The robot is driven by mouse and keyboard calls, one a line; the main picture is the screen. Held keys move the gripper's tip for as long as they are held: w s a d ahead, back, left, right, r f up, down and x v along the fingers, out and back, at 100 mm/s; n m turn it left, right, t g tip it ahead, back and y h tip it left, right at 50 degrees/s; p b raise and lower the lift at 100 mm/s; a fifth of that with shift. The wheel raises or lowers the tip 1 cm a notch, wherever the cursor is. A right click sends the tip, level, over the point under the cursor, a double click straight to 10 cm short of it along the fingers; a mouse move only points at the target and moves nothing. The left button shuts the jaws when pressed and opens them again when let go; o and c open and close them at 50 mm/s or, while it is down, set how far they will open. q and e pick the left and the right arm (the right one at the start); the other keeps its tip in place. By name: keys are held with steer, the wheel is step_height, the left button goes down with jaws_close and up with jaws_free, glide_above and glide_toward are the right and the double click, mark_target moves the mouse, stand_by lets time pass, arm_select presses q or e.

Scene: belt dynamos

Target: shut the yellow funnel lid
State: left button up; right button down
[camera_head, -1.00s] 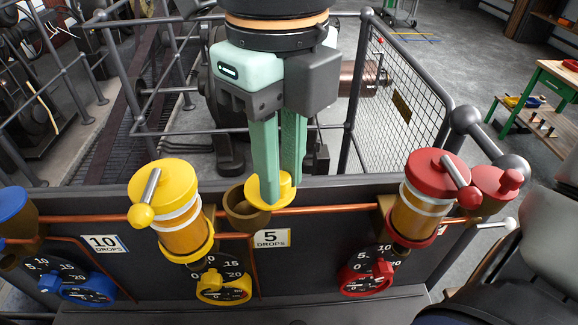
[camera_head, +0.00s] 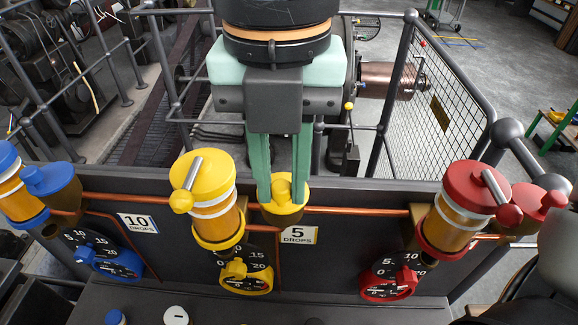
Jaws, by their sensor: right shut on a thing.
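The yellow funnel lid (camera_head: 284,210) sits over its brown funnel, to the right of the yellow oil cup (camera_head: 213,190) on the dark panel. The funnel's open mouth does not show. My right gripper (camera_head: 282,197) points down from above, its two green fingers on either side of the lid's knob, shut on it. The fingers hide part of the lid, and I cannot tell if it is fully seated. My left gripper is not in view.
A red oil cup (camera_head: 467,205) with a lidded red funnel (camera_head: 540,203) stands at right. A blue funnel lid (camera_head: 52,179) is at left. Copper pipes (camera_head: 345,210) run along the panel. Railings and a mesh guard (camera_head: 425,130) stand behind.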

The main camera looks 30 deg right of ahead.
mark_target(280, 186)
steer(key=shift+w+m, duration=0.1)
steer(key=shift+m, duration=0.2)
steer(key=c, duration=0.7)
jaws_free()
steer(key=shift+c, duration=0.2)
step_height(280, 186, up, 13)
steer(key=p, duration=0.6)
steer(key=shift+f, duration=0.2)
